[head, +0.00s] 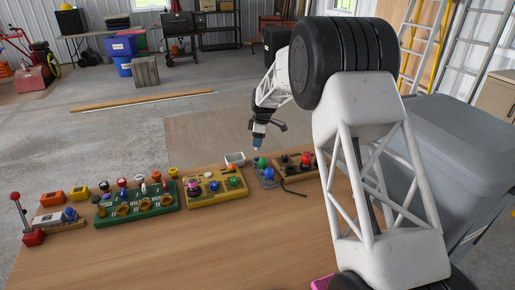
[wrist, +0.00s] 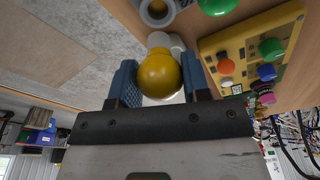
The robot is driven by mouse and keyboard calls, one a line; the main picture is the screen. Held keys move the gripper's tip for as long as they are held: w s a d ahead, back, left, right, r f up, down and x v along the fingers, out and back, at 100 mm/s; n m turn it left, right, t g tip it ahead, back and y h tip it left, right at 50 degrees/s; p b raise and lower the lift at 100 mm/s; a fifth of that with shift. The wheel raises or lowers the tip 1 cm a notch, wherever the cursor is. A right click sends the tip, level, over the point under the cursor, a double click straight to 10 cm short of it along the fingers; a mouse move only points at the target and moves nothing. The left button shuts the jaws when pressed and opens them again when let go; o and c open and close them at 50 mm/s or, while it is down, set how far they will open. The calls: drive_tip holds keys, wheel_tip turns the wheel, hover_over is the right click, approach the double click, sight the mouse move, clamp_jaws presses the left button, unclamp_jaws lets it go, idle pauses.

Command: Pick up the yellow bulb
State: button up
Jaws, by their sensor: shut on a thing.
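The yellow bulb (wrist: 160,76) sits between the two blue fingers of my gripper (wrist: 158,64) in the wrist view, with a pale base or socket behind it. My gripper is shut on the bulb. In the head view my gripper (head: 257,146) hangs above the far edge of the table, near the panels. The bulb cannot be made out there.
A small grey unit (head: 268,178) with green and blue buttons stands near my gripper. The table's front is clear.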

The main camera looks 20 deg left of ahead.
drive_tip(key=shift+r, duration=1.45)
drive_tip(key=shift+d, duration=0.1)
drive_tip(key=w+d, duration=0.4)
drive_tip(key=d, duration=0.9)
drive_tip(key=w+d+f, duration=0.1)
drive_tip(key=w+d, duration=0.2)
drive_tip(key=d, duration=1)
drive_tip(key=shift+w, duration=0.4)
drive_tip(key=shift+f, duration=0.15)
drive_tip(key=shift+f, duration=2.8)
drive_tip(key=shift+f, duration=0.6)
